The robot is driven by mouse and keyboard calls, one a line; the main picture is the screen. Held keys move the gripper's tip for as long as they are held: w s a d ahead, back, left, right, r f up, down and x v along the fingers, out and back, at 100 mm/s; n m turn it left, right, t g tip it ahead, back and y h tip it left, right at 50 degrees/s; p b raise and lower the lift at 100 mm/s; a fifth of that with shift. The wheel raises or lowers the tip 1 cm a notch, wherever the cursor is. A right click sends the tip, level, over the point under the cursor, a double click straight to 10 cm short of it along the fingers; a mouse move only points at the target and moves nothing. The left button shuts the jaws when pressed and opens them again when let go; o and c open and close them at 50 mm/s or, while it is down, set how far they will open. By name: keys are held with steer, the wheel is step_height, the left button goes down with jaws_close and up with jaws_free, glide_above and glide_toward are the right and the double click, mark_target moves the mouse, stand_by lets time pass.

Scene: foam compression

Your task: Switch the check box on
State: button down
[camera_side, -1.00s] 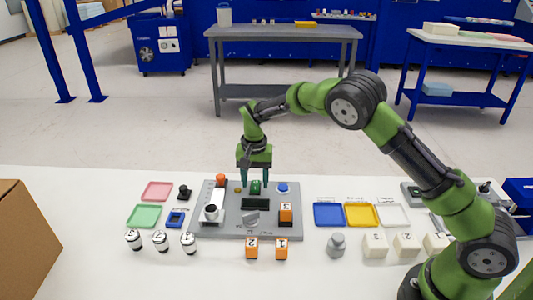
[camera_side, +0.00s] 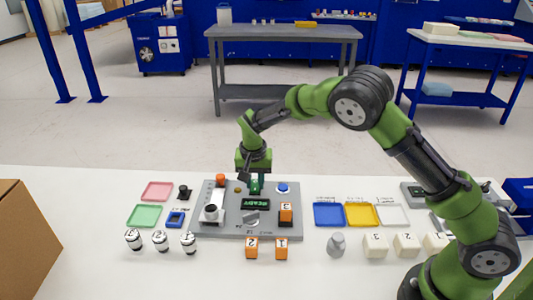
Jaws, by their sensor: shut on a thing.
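The check box (camera_side: 221,233) is a grey panel lying on the white table, with several controls on it. Its small dark display (camera_side: 255,204) is lit and reads READY in green. A small green switch (camera_side: 255,188) stands behind the display. My gripper (camera_side: 254,184) points down and is shut on the green switch, whose upper part is partly hidden by the fingers. An orange block marked 3 (camera_side: 286,213) stands on the right part of the panel. A grey dial (camera_side: 251,218) is below the display.
Orange blocks 2 (camera_side: 251,248) and 1 (camera_side: 281,248) stand in front of the panel. White-and-black cylinders (camera_side: 161,240) stand to the left. Blue (camera_side: 328,214), yellow and white trays lie to the right. A cardboard box (camera_side: 25,240) is at the far left.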

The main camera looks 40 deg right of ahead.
steer(key=c, duration=0.9)
jaws_free()
steer(key=r, duration=0.5)
steer(key=s+a+r, duration=0.1)
steer(key=r, duration=0.5)
steer(key=s+a+r, duration=0.1)
steer(key=r, duration=0.4)
steer(key=shift+s+a+r, duration=0.1)
steer(key=shift+r, duration=0.25)
steer(key=s+d+r+n+t+y, duration=0.1)
steer(key=s+t, duration=0.1)
steer(key=s, duration=0.6)
steer(key=s+d+r+n+t+y, duration=0.1)
steer(key=s+r+n, duration=0.1)
steer(key=s, duration=0.7)
steer(key=s+d+r+n+t+y, duration=0.1)
steer(key=s+r+n+t, duration=0.1)
steer(key=s, duration=0.7)
steer(key=shift+s+d+t+y, duration=0.1)
steer(key=shift+s+t+y, duration=0.15)
steer(key=shift+t+y, duration=0.05)
